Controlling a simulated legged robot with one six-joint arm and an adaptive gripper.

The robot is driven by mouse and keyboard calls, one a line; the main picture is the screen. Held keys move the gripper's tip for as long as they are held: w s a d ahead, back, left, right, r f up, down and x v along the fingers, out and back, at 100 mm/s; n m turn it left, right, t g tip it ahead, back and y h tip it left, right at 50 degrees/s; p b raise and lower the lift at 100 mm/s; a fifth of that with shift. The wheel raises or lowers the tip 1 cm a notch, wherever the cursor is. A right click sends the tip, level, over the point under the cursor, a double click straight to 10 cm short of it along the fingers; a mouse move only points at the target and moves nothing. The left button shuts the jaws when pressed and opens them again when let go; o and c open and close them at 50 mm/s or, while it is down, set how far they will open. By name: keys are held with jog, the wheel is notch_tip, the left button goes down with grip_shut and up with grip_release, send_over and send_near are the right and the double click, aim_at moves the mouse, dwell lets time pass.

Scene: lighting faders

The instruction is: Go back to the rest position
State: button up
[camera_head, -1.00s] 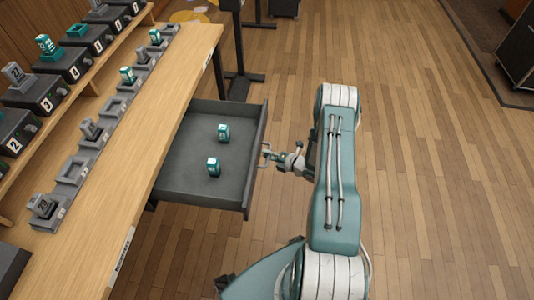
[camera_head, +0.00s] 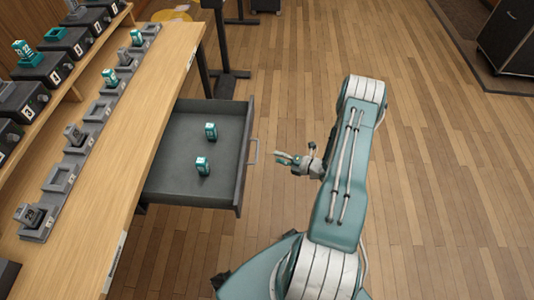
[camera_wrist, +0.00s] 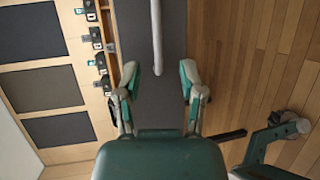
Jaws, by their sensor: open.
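My gripper (camera_head: 283,158) is open and empty in the head view, to the right of the pulled-out drawer and apart from its handle (camera_head: 254,151). In the wrist view my gripper (camera_wrist: 159,75) shows its two fingers spread, with the light bar of the drawer handle (camera_wrist: 157,40) beyond and between them. The grey drawer (camera_head: 172,180) stands open from the wooden desk (camera_head: 145,125). Two teal blocks lie inside it: one farther back (camera_head: 211,131) and one nearer (camera_head: 203,166).
Grey sockets line the desk, some holding teal or grey blocks, such as a teal one (camera_head: 110,77). Numbered dark boxes stand on a shelf (camera_head: 60,92) at the left. A dark cabinet (camera_head: 508,45) is at the far right. The wooden floor (camera_head: 450,190) between is clear.

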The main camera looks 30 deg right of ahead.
jog(key=shift+v, duration=1.05)
jog(key=w+d+r+m+g+h, duration=0.1)
jog(key=w+d+r+m+h, duration=0.15)
jog(key=w+r, duration=0.35)
jog(key=w+d+r+m+g+h, duration=0.1)
jog(key=w+r+m+h, duration=0.1)
jog(key=w+r+h, duration=0.35)
jog(key=s+a+r+m+g+h, duration=0.15)
jog(key=r+m, duration=0.25)
jog(key=r, duration=0.5)
jog(key=a+r+m+g+h, duration=0.1)
jog(key=a+r+m, duration=0.15)
jog(key=r, duration=0.65)
jog(key=s+a+r+m+g, duration=0.1)
jog(key=s+a+r+m, duration=0.8)
jog(key=s+a+r, duration=0.15)
jog(key=s+a+r+m+g+y, duration=0.1)
jog(key=s+a+m, duration=0.1)
jog(key=s+a, duration=0.3)
jog(key=s+a+r+m+g+y, duration=0.1)
jog(key=s+a+m, duration=0.2)
jog(key=s, duration=0.7)
jog(key=shift+s+a+r, duration=0.2)
jog(key=shift+s+a, duration=0.05)
jog(key=shift+a, duration=0.9)
